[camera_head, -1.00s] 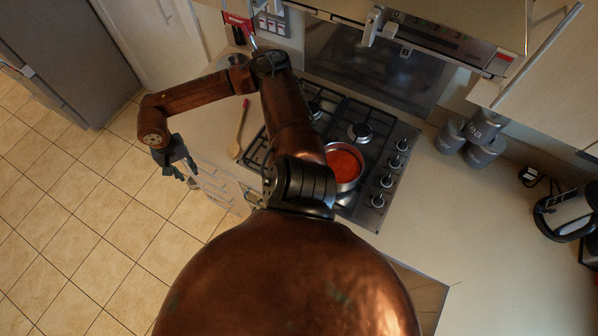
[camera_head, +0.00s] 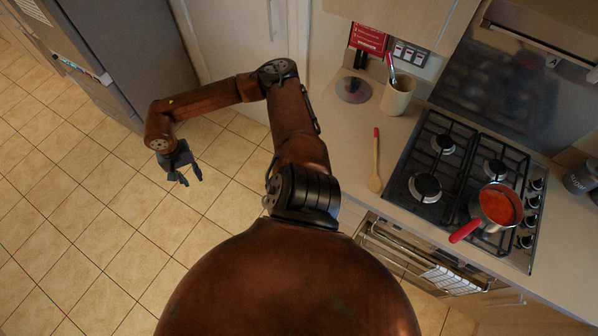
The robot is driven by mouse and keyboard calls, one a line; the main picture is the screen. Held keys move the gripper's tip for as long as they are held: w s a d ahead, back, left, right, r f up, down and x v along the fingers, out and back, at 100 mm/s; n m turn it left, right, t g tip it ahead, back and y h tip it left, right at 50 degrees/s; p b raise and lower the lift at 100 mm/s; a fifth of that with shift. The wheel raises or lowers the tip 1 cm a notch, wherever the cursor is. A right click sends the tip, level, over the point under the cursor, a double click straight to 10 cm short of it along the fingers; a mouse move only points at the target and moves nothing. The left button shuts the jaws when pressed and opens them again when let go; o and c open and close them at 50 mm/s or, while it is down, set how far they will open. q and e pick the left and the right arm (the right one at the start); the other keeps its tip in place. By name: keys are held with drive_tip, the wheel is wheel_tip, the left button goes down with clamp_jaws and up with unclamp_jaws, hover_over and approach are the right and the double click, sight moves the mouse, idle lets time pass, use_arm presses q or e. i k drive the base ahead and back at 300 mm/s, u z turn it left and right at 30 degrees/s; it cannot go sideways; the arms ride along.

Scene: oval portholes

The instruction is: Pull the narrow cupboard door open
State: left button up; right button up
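A tall pale door (camera_head: 232,42) stands shut between the fridge and the counter, with a slim vertical handle (camera_head: 270,18) near its right edge. I cannot tell for sure that it is the narrow cupboard door. My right gripper (camera_head: 186,178) hangs over the tiled floor, in front of and below the pale door and clear of it. Its fingers are spread and empty. My copper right arm hides part of the door's lower right and the floor beside it. My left gripper is not in view.
A grey fridge (camera_head: 125,50) stands left of the door. On the right, the counter (camera_head: 345,150) holds a wooden spoon (camera_head: 376,165), a utensil pot (camera_head: 397,97) and a hob with a red-filled pan (camera_head: 497,206). An oven (camera_head: 420,262) is below. The tiled floor at left is clear.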

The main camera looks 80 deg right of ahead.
sight(502, 305)
drive_tip(key=i, duration=1.25)
drive_tip(key=z, duration=5.6)
drive_tip(key=i, duration=1)
